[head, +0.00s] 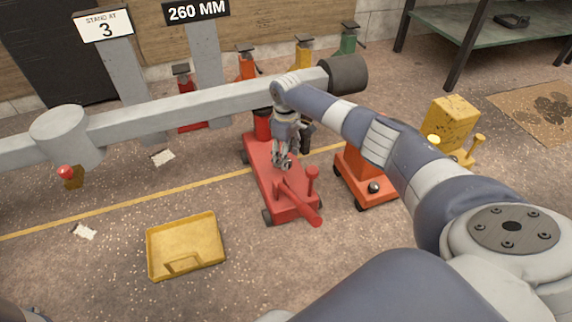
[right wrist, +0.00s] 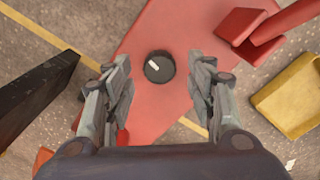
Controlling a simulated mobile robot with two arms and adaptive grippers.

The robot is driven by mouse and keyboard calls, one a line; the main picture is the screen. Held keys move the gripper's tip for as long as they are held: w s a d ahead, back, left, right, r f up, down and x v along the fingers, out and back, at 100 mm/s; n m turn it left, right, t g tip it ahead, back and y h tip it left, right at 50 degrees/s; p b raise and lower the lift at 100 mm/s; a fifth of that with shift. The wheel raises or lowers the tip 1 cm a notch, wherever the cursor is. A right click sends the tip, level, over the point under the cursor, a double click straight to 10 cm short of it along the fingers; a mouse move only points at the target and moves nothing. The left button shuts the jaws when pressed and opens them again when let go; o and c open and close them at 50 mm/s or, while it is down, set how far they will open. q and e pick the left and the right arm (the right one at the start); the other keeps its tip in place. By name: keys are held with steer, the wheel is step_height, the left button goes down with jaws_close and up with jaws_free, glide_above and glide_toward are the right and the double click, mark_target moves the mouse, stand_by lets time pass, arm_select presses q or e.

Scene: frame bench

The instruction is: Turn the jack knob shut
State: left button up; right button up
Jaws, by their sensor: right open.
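A red floor jack (head: 262,172) stands on the floor under a long grey beam, with its red handle (head: 301,203) at the near end. My right gripper (head: 281,163) reaches down over the jack's body. In the right wrist view, a round black knob (right wrist: 159,68) with a white mark sits on the red jack body (right wrist: 172,25). My right gripper (right wrist: 160,75) is open, with one finger on each side of the knob and gaps between. The gripper hides the knob in the head view. My left gripper is not in view.
The grey beam (head: 200,105) crosses above the jack. An orange jack (head: 362,190) with a black knob stands close on the right. A yellow tray (head: 185,240) lies front left. Several jacks line the back wall.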

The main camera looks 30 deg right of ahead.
steer(key=shift+f+b, duration=0.6)
steer(key=shift+f, duration=0.55)
